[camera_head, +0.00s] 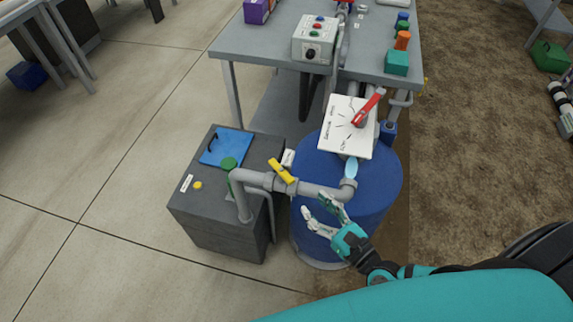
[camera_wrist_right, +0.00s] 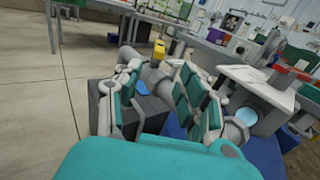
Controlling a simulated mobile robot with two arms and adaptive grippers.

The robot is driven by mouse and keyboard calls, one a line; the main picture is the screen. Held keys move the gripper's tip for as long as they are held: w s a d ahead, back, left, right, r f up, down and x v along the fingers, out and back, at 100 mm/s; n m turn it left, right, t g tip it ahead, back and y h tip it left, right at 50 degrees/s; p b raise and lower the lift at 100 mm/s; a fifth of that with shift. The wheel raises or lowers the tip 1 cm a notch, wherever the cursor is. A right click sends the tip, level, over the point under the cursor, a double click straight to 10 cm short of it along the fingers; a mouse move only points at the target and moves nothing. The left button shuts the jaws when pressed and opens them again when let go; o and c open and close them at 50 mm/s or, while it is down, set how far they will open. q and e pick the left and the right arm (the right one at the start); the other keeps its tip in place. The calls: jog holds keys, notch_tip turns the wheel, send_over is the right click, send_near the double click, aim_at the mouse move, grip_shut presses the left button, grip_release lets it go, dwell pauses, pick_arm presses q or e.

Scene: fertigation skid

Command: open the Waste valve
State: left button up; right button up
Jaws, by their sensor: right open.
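A yellow valve handle (camera_head: 282,171) sits on a grey pipe (camera_head: 318,191) between a dark grey box and a blue drum. It lies slanted across the pipe. A small white label (camera_head: 288,157) is behind it, too small to read. The yellow handle also shows in the right wrist view (camera_wrist_right: 159,49), beyond my fingertips. My right gripper (camera_head: 315,206) is open and empty, below and to the right of the handle, apart from it. Its two fingers also show in the right wrist view (camera_wrist_right: 158,72). My left gripper is not in view.
The blue drum (camera_head: 384,190) carries a white dial plate (camera_head: 340,132) with a red lever (camera_head: 368,107). The dark grey box (camera_head: 220,229) has a blue lid (camera_head: 226,147) and a green cap (camera_head: 229,163). A bench (camera_head: 270,42) with a control box (camera_head: 314,38) stands behind.

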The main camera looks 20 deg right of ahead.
aim_at(278, 166)
jog(key=p+x, duration=0.2)
jog(key=x, duration=1.3)
jog(key=shift+w+a, duration=0.2)
jog(key=shift+w, duration=0.1)
grip_shut()
